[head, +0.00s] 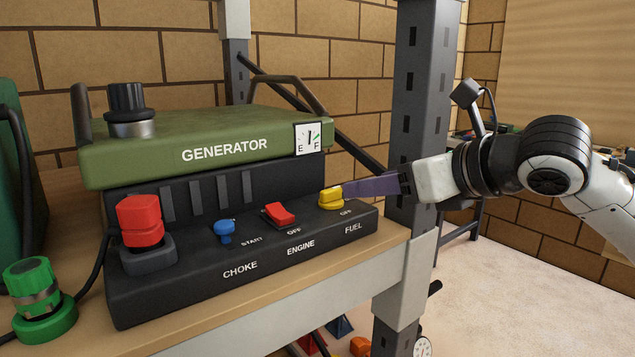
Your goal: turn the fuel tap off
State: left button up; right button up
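The yellow fuel tap (329,198) sits at the right end of the generator's (185,270) black front panel, above the labels OFF and FUEL. My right gripper (345,190) reaches in from the right, with its purple fingers level and their tips at the tap's right side. The tips touch or overlap the tap in this view. The fingers line up one behind the other, so I cannot tell whether they are open or shut on it. The tap's right end is partly hidden by them. My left gripper is not in view.
A red engine switch (279,214), a blue choke knob (225,231) and a large red plug (140,220) sit left along the panel. A grey shelf post (420,110) stands close behind my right gripper. A green connector (40,300) stands at the lower left.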

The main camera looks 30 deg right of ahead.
aim_at(332, 189)
jog(key=p+x, duration=0.4)
jog(key=x, duration=0.1)
jog(key=shift+w+r, duration=0.2)
jog(key=shift+w, duration=0.1)
jog(key=p+x, duration=0.1)
jog(key=x, duration=0.3)
jog(key=shift+s, duration=0.1)
jog(key=shift+w+a+f, duration=0.1)
jog(key=shift+w+f, duration=0.2)
jog(key=shift+w, duration=0.15)
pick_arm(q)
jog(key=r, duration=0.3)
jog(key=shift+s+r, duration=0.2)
pick_arm(e)
jog(key=shift+w, duration=0.1)
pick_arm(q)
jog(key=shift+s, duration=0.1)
pick_arm(e)
jog(key=shift+c, duration=0.5)
